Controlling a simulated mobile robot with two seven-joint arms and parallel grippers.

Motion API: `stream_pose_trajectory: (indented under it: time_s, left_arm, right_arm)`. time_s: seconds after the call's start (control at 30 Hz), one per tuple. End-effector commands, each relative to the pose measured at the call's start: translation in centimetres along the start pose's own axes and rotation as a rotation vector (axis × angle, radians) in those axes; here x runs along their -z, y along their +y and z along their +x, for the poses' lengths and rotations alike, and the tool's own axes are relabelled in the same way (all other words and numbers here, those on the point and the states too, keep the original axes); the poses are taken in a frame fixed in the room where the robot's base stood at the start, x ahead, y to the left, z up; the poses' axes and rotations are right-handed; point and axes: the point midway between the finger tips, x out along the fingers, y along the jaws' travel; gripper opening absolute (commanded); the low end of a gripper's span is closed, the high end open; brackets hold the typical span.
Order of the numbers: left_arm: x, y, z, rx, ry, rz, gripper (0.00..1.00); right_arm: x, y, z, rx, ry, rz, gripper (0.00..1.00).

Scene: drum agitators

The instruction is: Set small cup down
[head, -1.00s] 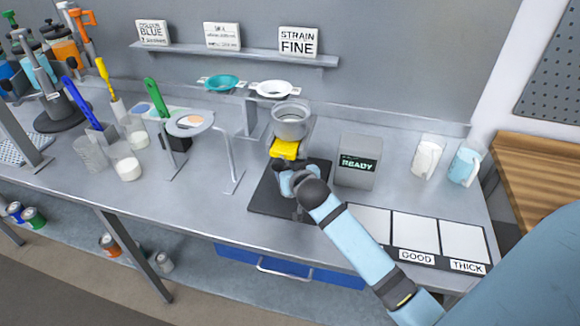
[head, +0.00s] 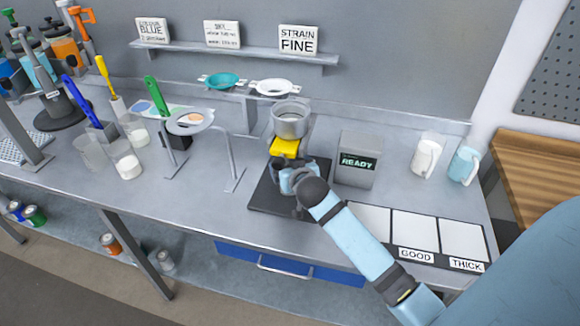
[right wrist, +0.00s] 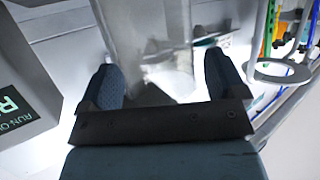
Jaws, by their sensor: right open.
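A small grey round cup (head: 291,119) stands upright, open side up, above a dark square plate (head: 262,197) in the head view. A yellow block (head: 284,147) sits just below and in front of it; I cannot tell whether the two are joined. My right gripper (head: 288,168) is close in front of the yellow block, low over the plate. In the right wrist view, its two dark fingers (right wrist: 163,82) are spread apart. A pale, blurred, see-through shape (right wrist: 150,35) lies beyond and between them. My left gripper is not in view.
A grey box reading READY (head: 358,160) stands close to the right of the plate. White panels marked GOOD and THICK (head: 416,256) lie at the front right. Two mugs (head: 427,155) stand behind them. A metal stand (head: 232,160) is to the left.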

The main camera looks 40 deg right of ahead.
Motion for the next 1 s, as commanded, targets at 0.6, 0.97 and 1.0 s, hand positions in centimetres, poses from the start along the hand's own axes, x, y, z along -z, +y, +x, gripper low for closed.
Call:
stream_pose_trajectory:
  time_s: [0.6,0.97,1.0]
  left_arm:
    - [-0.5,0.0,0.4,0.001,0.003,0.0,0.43]
    - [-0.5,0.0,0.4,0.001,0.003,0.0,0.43]
    - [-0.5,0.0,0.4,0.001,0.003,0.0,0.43]
  right_arm:
    - [-0.1,0.0,-11.0,0.001,-0.002,0.001,0.89]
    - [-0.1,0.0,-11.7,0.0,-0.001,0.0,0.89]
    - [-0.1,0.0,-11.7,0.0,-0.001,0.0,0.89]
